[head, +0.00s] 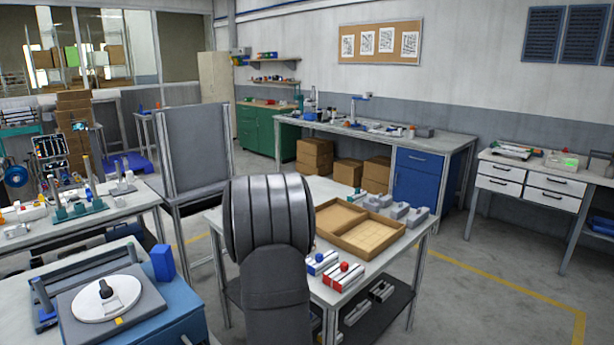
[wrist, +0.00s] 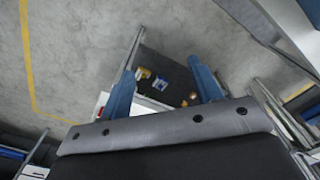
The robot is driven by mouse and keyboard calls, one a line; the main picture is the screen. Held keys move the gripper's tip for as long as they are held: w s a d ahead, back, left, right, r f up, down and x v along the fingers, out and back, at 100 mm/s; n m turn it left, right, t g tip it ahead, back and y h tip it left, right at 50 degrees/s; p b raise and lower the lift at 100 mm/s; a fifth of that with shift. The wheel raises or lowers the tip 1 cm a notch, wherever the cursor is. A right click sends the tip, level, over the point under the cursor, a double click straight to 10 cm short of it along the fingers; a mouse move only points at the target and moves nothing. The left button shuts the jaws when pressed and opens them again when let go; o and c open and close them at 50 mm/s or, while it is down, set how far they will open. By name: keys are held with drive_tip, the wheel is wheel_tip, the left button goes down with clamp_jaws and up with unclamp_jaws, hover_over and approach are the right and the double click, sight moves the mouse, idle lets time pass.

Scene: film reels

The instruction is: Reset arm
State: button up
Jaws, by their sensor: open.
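My gripper (wrist: 160,68) shows in the wrist view as two blue fingers set wide apart, open with nothing between them. It is tilted, and grey floor and a dark shelf with small yellow and blue items lie beyond the fingers. In the head view my grey arm stands up in front of the middle worktable (head: 330,283) and covers part of it; the gripper itself does not show there. On that table lie a wooden tray (head: 373,242) with compartments and two small fixtures, one with a blue knob (head: 319,257) and one with a red knob (head: 344,267).
A bench with a white disc (head: 104,297) on a dark plate stands at the front left, with a blue block (head: 163,262) beside it. A grey upright panel (head: 196,148) stands behind my arm. Open floor (head: 480,285) lies to the right.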

drive_tip(key=s+d+f, duration=0.3)
drive_tip(key=d+f, duration=0.2)
drive_tip(key=f, duration=0.2)
drive_tip(key=s+d+f, duration=0.3)
drive_tip(key=d+f, duration=0.2)
drive_tip(key=f, duration=0.2)
drive_tip(key=shift+f, duration=0.2)
drive_tip(key=shift+s, duration=0.1)
